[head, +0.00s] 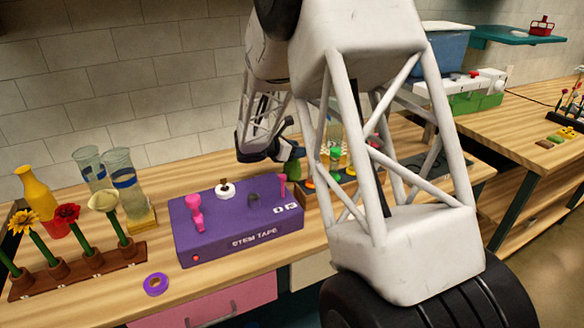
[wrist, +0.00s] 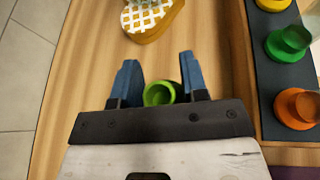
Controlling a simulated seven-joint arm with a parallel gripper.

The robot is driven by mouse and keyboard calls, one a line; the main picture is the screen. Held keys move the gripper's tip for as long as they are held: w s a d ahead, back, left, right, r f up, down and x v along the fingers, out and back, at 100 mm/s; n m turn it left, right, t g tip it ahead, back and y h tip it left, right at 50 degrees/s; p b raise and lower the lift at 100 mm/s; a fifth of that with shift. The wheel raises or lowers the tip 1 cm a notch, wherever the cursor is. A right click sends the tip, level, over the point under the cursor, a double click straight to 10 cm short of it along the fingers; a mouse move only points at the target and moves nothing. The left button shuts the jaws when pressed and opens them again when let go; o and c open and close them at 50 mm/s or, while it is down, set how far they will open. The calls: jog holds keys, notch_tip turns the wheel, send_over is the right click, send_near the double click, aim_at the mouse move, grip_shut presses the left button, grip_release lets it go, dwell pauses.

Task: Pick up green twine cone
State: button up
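My gripper (head: 274,150) hangs over the workbench behind the purple box, partly hidden by my own arm links. In the wrist view its two blue fingers (wrist: 158,70) are spread apart. A hollow bright green round piece (wrist: 159,92) shows between them, its lower part hidden by the gripper body; I cannot tell whether it touches a finger. A green cone-like piece (wrist: 287,45) stands in a dark rack to the right, between a yellow and an orange one (wrist: 296,107). I cannot tell for sure which green piece is the twine cone.
The purple stem tape box (head: 237,222) stands in front of the gripper. Flowers in a wooden holder (head: 92,262) and glass vases (head: 122,180) stand at left. A yellow block with white lattice (wrist: 155,20) lies beyond the fingers. Bare wood lies left of the rack.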

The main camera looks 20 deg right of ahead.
grip_shut()
jog(key=shift+r, duration=0.1)
notch_tip(320, 180, up, 10)
dwell(0.6)
dwell(1.3)
